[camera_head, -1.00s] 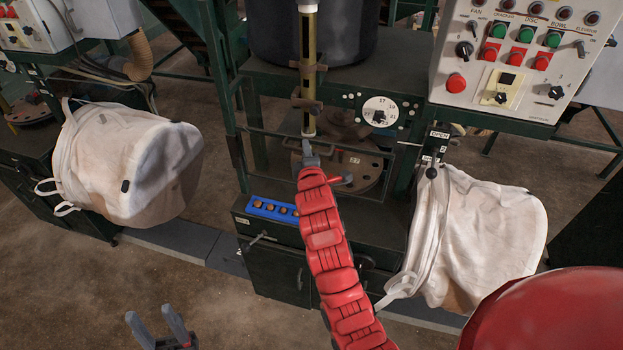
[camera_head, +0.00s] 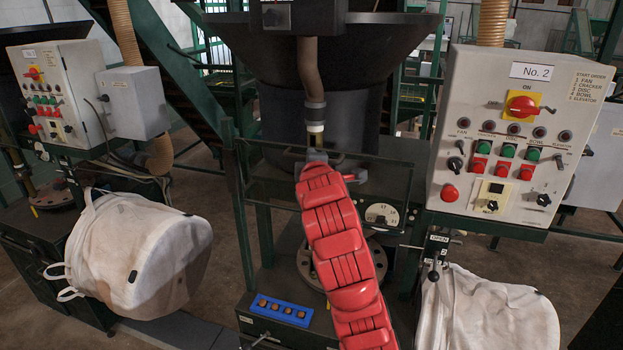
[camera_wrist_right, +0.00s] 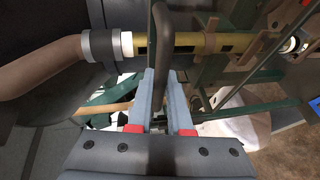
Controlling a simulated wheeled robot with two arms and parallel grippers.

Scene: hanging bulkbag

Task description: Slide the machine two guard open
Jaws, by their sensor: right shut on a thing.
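Machine two's guard (camera_head: 270,147), a wide dark-framed panel, spans between the green uprights, in front of the machine's lower hopper. My right gripper (camera_head: 316,156) is at the guard's upper part, with my red arm hiding much of the middle. In the right wrist view, the fingers (camera_wrist_right: 162,88) are shut on a dark upright handle (camera_wrist_right: 161,45), which passes between them. My left gripper is out of view.
The No. 2 control panel (camera_head: 510,140) stands to the right, above a lever marked OPEN (camera_head: 435,262) and a white bag (camera_head: 490,312). Another white bag (camera_head: 135,255) hangs at left. A blue tray (camera_head: 281,309) lies on the machine's front ledge.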

